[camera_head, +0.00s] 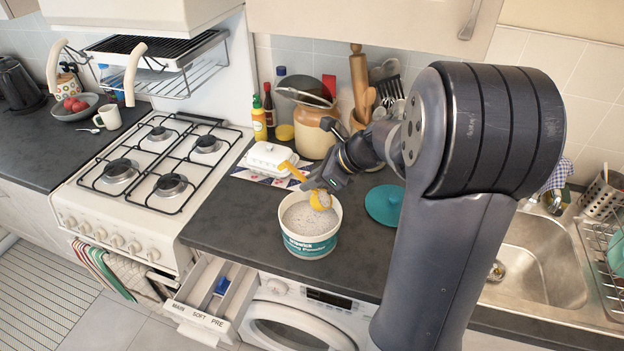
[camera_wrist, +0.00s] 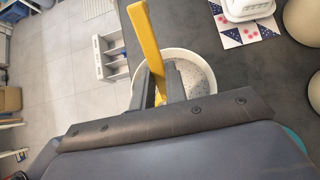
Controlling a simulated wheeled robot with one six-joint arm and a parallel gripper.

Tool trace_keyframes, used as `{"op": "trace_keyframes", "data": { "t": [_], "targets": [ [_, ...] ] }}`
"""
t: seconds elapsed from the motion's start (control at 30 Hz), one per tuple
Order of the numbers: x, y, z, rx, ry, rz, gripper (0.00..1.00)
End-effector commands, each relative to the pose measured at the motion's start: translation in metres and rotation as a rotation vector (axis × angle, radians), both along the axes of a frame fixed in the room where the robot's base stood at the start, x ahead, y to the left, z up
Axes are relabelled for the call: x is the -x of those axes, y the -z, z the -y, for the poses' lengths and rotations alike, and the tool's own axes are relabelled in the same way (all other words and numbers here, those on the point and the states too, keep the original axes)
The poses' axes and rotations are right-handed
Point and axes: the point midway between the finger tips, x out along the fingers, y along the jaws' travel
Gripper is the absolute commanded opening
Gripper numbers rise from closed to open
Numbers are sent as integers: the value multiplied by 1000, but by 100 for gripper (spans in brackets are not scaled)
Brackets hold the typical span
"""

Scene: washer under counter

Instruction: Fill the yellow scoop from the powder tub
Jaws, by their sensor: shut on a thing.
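My gripper (camera_head: 322,182) is shut on the handle of the yellow scoop (camera_head: 320,200). The scoop's bowl is over the mouth of the powder tub, near its right inner side; I cannot tell whether it touches the powder. The powder tub (camera_head: 309,244) is white with a teal label, open, and holds pale speckled powder (camera_head: 300,218). In the wrist view the yellow handle (camera_wrist: 144,40) rises between my fingers (camera_wrist: 157,88), with the tub rim (camera_wrist: 213,84) behind. The scoop's bowl is mostly hidden there by my gripper.
A teal lid (camera_head: 384,204) lies right of the tub. A white butter dish (camera_head: 268,158) stands behind it. The washer's detergent drawer (camera_head: 210,300) is pulled out below the counter edge. A gas hob (camera_head: 160,160) is left, a sink (camera_head: 540,262) right.

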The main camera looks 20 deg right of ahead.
Motion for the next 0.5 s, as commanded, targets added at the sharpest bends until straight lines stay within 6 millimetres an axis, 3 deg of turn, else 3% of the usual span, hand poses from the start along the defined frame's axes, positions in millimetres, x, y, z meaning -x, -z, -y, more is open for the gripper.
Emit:
{"op": "trace_keyframes", "data": {
  "t": [0.5],
  "targets": [
    [-1, -9, -2, 138, -7, -88, 0]
  ]
}}
